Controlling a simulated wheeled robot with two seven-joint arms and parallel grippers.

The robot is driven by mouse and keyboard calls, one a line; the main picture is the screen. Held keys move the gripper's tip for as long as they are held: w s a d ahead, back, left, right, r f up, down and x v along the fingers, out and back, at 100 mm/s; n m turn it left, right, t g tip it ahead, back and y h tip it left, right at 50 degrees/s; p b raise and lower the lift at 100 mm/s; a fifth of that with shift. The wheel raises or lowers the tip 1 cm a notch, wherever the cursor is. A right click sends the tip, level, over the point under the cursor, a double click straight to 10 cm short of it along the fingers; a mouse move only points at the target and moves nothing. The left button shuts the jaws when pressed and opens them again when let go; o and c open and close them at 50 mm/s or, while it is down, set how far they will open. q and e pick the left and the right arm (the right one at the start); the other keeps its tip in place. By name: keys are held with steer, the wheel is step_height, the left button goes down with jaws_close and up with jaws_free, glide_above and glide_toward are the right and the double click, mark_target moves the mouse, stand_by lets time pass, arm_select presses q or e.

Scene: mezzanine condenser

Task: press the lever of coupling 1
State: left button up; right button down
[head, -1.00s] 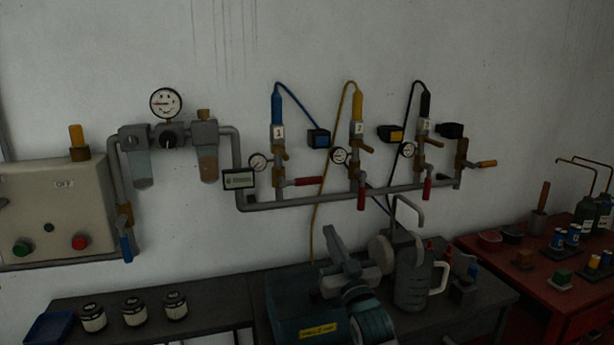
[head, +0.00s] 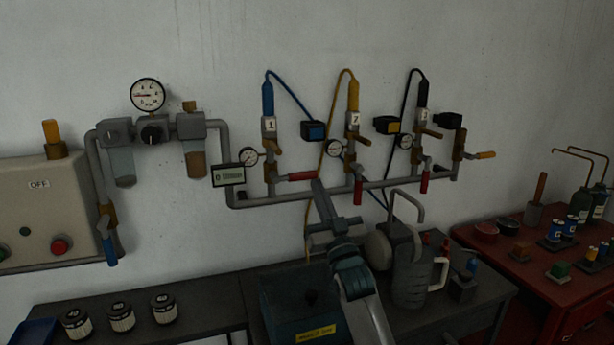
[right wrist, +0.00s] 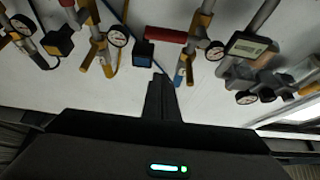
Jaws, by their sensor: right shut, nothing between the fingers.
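Coupling 1 (head: 268,124) hangs on the wall at the left of three couplings, with a white label "1" and a blue hose above it. Its small brass lever (head: 278,150) sticks out to the lower right, below the label. The blue end of coupling 1 (right wrist: 180,77) also shows in the right wrist view, just beyond and right of the fingertips. My right gripper (head: 318,188) is shut and empty, pointing up, below and right of the lever in the picture. In the right wrist view its dark fingers (right wrist: 159,88) appear apart from the coupling. My left gripper is out of view.
A red valve handle (head: 302,176) lies across the pipe near my fingertips. A small blue box (head: 314,131) is right of coupling 1. A display (head: 228,175) and gauge (head: 249,156) are to the left. Couplings 2 and 3 stand to the right.

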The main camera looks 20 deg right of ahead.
step_height(320, 180, up, 5)
steer(key=p, duration=0.4)
glide_above(309, 177)
steer(key=s+a, duration=0.1)
steer(key=s, duration=0.2)
steer(key=shift+w+a+f+p, duration=0.1)
steer(key=shift+w+f+p, duration=0.1)
steer(key=shift+f, duration=0.5)
steer(key=shift+w+d+f+p, duration=0.1)
steer(key=shift+f+p, duration=0.1)
steer(key=shift+f, duration=0.55)
steer(key=shift+w+a+f+p, duration=0.1)
steer(key=shift+w+f+p, duration=0.1)
steer(key=shift+f, duration=0.5)
steer(key=shift+d+f, duration=0.1)
steer(key=shift+d, duration=0.1)
